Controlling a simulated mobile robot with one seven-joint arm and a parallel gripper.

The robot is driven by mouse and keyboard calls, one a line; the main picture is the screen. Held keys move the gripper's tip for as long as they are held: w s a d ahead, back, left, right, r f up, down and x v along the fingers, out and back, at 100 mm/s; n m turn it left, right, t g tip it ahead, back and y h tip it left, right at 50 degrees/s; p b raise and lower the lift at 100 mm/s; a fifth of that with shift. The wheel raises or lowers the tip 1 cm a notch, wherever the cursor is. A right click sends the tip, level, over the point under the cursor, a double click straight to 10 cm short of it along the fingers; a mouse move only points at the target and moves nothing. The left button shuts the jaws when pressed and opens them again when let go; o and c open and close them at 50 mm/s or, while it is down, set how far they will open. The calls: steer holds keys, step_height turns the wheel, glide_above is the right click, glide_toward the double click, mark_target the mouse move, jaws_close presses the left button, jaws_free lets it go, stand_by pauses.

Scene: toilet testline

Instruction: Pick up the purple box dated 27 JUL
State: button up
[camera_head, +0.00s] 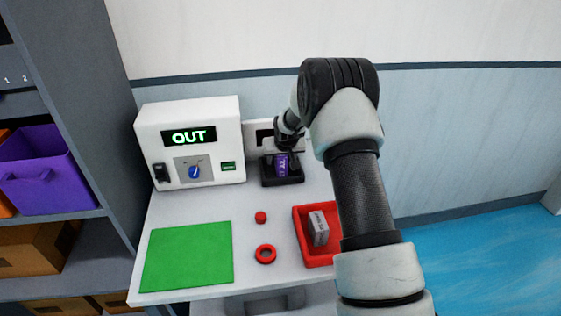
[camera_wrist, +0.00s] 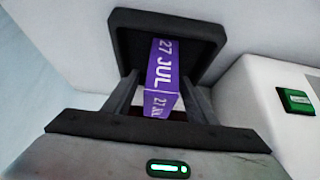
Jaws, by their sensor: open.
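The purple box (camera_wrist: 162,66) shows "27 JUL" in white on its face in the wrist view. It stands in a black holder (camera_wrist: 205,35), and in the head view the box (camera_head: 281,165) is partly covered by my gripper. My gripper (camera_wrist: 158,85) is open, with one finger on each side of the box. I cannot tell whether either finger touches it. In the head view the black holder (camera_head: 294,181) sits in front of the white machine's recess.
The white machine (camera_head: 188,115) reads "OUT" and has a blue knob (camera_head: 194,172) and a green button (camera_wrist: 296,100). A red tray (camera_head: 302,238) holds a grey box (camera_head: 318,228). A green mat (camera_head: 188,256), a red button (camera_head: 261,217) and a red ring (camera_head: 265,254) lie on the table.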

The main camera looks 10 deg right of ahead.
steer(key=shift+w+f, duration=0.2)
steer(key=shift+f, duration=0.1)
steer(key=c, duration=1.2)
jaws_close()
steer(key=shift+r, duration=0.15)
